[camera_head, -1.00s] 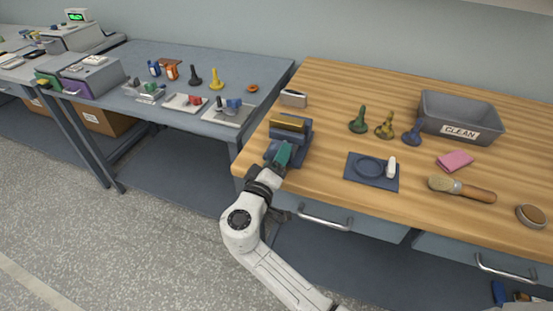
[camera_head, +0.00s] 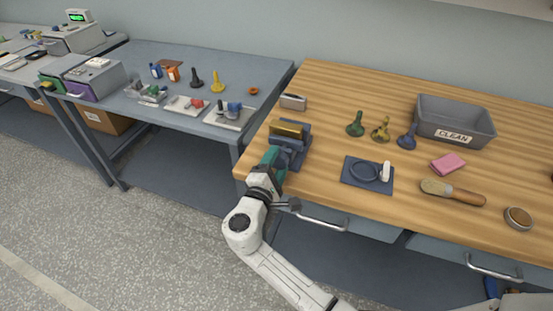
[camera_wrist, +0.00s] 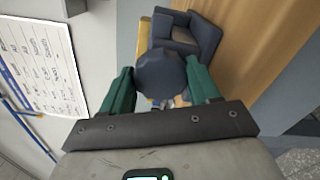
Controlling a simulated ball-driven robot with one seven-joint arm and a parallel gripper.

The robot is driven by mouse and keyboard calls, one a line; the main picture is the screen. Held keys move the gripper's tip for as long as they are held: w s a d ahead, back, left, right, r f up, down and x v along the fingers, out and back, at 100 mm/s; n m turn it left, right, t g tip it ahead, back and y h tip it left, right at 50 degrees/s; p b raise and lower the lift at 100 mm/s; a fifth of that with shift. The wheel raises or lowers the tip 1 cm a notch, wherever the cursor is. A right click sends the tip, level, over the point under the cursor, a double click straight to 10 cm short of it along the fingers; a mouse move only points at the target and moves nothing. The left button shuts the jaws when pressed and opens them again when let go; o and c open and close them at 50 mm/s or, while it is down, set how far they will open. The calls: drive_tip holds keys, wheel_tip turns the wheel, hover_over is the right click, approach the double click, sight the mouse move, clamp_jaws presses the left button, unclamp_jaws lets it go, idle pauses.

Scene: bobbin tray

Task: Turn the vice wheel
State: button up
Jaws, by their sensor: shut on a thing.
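The blue-grey vice (camera_head: 291,142) with a brass-coloured bar on top sits at the left front corner of the wooden bench. It also shows in the wrist view (camera_wrist: 205,38). The dark, faceted vice wheel (camera_wrist: 160,75) is at the middle of the wrist view, between my two green fingers. My gripper (camera_head: 273,160) is at the vice's front left side, in the head view, and hides the wheel there. In the wrist view my gripper (camera_wrist: 160,88) is shut on the wheel, one finger on each side.
A metal block (camera_head: 293,102) stands behind the vice. A blue mat (camera_head: 352,182) with a ring and white piece lies to its right. Several coloured pieces, a grey CLEAN bin (camera_head: 487,123), a pink sponge (camera_head: 448,163) and a brush (camera_head: 455,192) are further right. A drawer handle (camera_head: 322,224) juts below the bench edge.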

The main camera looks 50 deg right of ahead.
drive_tip(key=n+p, duration=0.2)
drive_tip(key=n, duration=0.3)
drive_tip(key=shift+p, duration=0.35)
idle(0.4)
drive_tip(key=o, duration=1)
drive_tip(key=shift+o, duration=0.2)
drive_tip(key=b+v, duration=0.1)
drive_tip(key=v, duration=0.9)
drive_tip(key=shift+a+b, duration=0.4)
drive_tip(key=shift+s, duration=0.1)
